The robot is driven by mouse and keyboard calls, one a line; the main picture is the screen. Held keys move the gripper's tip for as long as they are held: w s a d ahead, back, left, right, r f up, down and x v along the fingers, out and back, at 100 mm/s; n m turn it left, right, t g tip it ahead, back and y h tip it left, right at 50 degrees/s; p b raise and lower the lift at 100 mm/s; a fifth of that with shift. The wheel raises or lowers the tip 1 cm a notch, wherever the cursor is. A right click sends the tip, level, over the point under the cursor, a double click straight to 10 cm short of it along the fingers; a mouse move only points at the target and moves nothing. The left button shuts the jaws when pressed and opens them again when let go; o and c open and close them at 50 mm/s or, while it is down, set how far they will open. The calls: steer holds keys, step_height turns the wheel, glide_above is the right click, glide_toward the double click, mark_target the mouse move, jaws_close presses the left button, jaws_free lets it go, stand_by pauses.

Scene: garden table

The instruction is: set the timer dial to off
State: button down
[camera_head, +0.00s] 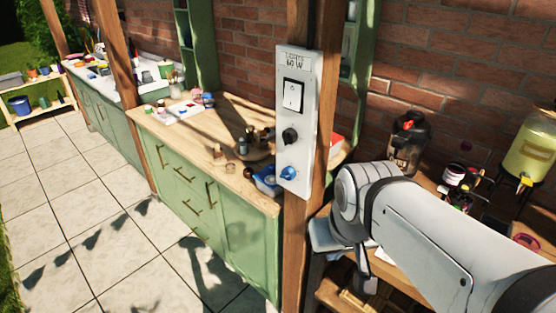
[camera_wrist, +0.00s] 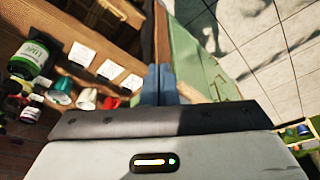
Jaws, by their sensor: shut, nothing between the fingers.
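A pale control panel (camera_head: 297,120) is fixed upright on a wooden post in the head view. It carries a white rocker switch (camera_head: 292,95), a black round knob (camera_head: 290,136) below it and a blue knob-like part (camera_head: 288,173) at the bottom. I cannot tell which is the timer dial, and the settings are too small to read. My gripper (camera_head: 366,279) is below and right of the panel, apart from it, pointing down. In the wrist view my gripper (camera_wrist: 158,82) has its fingers together with nothing between them. The panel does not show there.
A green cabinet (camera_head: 235,235) with a wooden top stands left of the post. A jar (camera_head: 408,143) and a yellow drink dispenser (camera_head: 532,150) stand on the right-hand table. The wrist view shows a green-labelled bottle (camera_wrist: 30,60), several cups and white cards (camera_wrist: 82,54).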

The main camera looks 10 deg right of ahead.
mark_target(283, 176)
steer(key=c, duration=2.2)
jaws_free()
